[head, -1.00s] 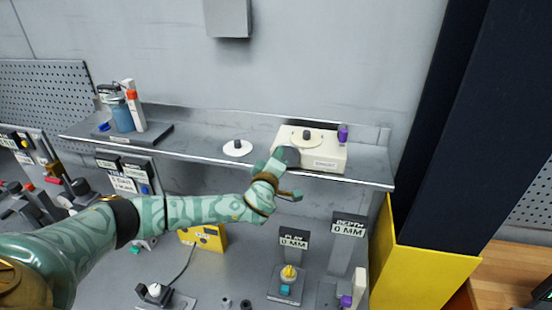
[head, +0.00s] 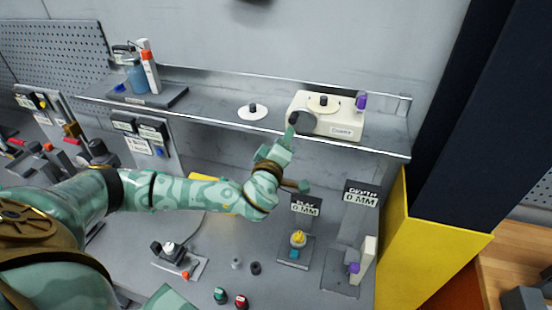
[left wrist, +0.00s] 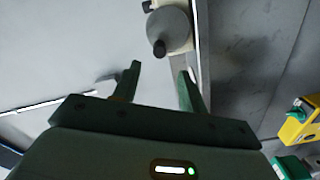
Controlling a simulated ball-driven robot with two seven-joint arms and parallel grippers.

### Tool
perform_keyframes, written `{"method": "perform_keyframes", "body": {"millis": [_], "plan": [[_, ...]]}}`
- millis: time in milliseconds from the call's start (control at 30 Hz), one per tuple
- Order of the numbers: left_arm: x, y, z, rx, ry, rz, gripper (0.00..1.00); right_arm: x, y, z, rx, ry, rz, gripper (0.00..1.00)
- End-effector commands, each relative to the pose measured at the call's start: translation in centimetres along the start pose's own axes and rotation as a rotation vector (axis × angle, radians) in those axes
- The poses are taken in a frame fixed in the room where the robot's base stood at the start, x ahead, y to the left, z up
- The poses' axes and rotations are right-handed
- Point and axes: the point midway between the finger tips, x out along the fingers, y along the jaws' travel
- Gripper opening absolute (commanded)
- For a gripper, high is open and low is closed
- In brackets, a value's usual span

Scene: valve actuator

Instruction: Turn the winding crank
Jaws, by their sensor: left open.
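A cream box (head: 317,125) stands on the metal shelf. A dark grey disc (head: 301,122) sits on its front left; in the left wrist view the round disc (left wrist: 168,28) carries a small dark knob (left wrist: 160,48), which looks like the crank handle. My left gripper (head: 298,160) is below and in front of the disc, its fingers spread and empty. In the left wrist view the gripper (left wrist: 163,75) has the disc and knob just beyond its fingertips, apart from them. My right gripper is not in view.
A white disc with a dark knob (head: 252,112) lies left of the box. A purple knob (head: 361,101) is at the box's right end. Bottles (head: 139,75) stand on the shelf's left. Below are gauge posts (head: 306,206) and a yellow panel (head: 420,245) at right.

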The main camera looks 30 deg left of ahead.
Motion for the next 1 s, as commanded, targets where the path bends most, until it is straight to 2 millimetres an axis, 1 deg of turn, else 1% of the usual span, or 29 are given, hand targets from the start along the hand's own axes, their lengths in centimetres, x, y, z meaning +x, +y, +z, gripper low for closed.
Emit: {"method": "perform_keyframes", "body": {"millis": [33,100,200,333,500,1000], "plan": [[-1.4,-0.2,0.2,-0.001,-0.004,-0.001,0.43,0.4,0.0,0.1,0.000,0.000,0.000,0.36],[-3.1,-0.2,0.2,-0.001,-0.004,-0.001,0.43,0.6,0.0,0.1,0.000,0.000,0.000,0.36],[-5.0,-0.2,0.1,0.000,-0.002,-0.002,0.43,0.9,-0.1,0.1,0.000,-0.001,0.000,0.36],[-6.5,-0.1,0.1,-0.001,-0.001,-0.001,0.43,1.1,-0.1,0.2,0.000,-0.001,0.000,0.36],[-7.0,0.0,0.0,0.000,0.001,0.000,0.43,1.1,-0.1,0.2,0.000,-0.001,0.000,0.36],[-7.0,0.0,0.0,0.000,0.000,0.000,0.43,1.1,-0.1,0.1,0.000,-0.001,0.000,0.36]]}}
